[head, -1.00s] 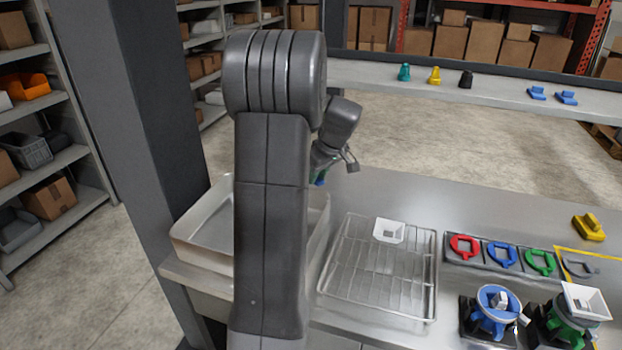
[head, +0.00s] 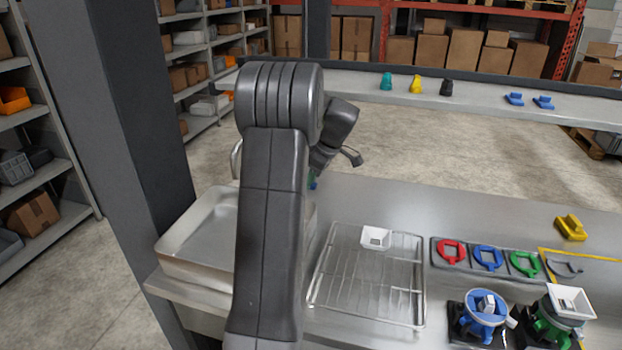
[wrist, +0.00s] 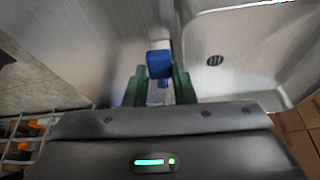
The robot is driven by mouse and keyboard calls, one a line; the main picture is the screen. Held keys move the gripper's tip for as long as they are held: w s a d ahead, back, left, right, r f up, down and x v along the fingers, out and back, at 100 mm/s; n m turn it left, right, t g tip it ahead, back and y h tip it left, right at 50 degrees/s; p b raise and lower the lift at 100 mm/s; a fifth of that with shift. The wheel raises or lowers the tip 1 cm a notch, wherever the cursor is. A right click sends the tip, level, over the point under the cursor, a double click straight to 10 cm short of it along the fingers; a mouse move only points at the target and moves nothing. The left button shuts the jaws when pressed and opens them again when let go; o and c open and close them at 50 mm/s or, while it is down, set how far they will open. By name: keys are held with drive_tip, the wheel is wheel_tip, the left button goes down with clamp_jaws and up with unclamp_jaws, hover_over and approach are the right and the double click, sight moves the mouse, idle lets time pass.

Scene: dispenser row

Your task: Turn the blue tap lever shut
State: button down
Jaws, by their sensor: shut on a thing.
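The blue tap lever (wrist: 159,64) shows in the wrist view, upright between the two green fingers of my gripper (wrist: 160,80). My gripper is shut on it. The lever's lower part and the tap body are partly hidden. In the head view my arm covers most of the tap; only a small bluish-green bit shows beside the arm, too small to tell apart. A grey curved pipe (head: 236,160), which looks like the tap's spout, shows left of my arm.
A metal sink basin (head: 175,262) lies left of my arm; its drain (wrist: 215,60) shows in the wrist view. Coloured rings and two dispensers (head: 484,312) stand farther right.

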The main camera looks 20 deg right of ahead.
drive_tip(key=c, duration=1.2)
unclamp_jaws()
drive_tip(key=v, duration=0.7)
drive_tip(key=shift+r+b, duration=0.25)
drive_tip(key=shift+b, duration=0.15)
